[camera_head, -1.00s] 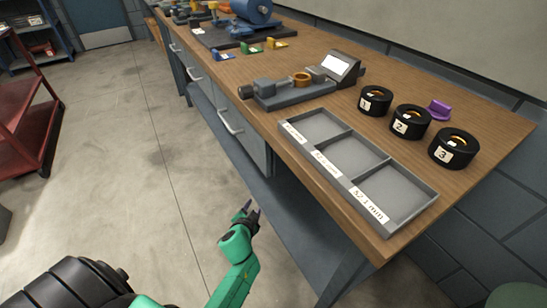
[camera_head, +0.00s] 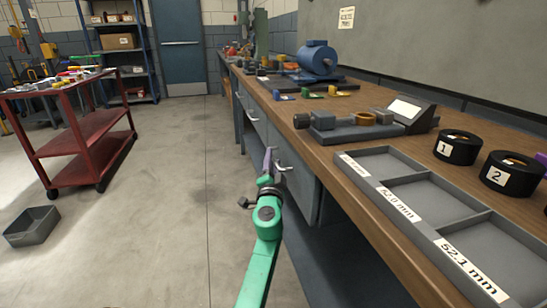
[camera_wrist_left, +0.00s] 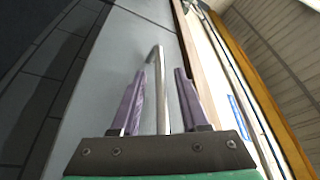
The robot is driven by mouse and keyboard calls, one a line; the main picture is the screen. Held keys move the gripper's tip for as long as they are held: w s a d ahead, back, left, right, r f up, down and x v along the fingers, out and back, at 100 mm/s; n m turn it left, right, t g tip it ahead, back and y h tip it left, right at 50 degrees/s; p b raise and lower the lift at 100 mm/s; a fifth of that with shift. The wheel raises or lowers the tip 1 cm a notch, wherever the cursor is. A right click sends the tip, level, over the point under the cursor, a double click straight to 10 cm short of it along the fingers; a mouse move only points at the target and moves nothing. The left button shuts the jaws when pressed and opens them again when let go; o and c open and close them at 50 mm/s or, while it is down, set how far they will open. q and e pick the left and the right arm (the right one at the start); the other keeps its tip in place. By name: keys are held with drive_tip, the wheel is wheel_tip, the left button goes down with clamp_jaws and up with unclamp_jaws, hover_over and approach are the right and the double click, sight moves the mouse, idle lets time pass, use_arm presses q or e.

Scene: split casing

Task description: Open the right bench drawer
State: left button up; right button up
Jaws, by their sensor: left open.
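The right bench drawer (camera_head: 300,184) has a grey front under the near part of the wooden bench top and appears shut. Its metal bar handle (camera_head: 283,167) stands out from the front. My left gripper (camera_head: 268,161) is at this handle, on a green arm reaching up from below. In the left wrist view, its two purple fingers (camera_wrist_left: 160,75) are open. The handle bar (camera_wrist_left: 157,92) runs between them, with gaps on both sides. Contact with the bar does not show. My right gripper is not in view.
The wooden bench top (camera_head: 340,165) carries a gauge fixture (camera_head: 360,125), a grey sorting tray (camera_head: 428,190) and black rings (camera_head: 458,147). Another drawer handle (camera_head: 251,116) is further along. A red cart (camera_head: 85,140) and grey bin (camera_head: 32,226) stand left. The floor between is clear.

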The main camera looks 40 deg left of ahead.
use_arm(q)
drive_tip(key=shift+w+a+r, duration=0.1)
drive_tip(key=shift+w+a, duration=0.4)
drive_tip(key=shift+w, duration=0.05)
clamp_jaws()
idle(1.0)
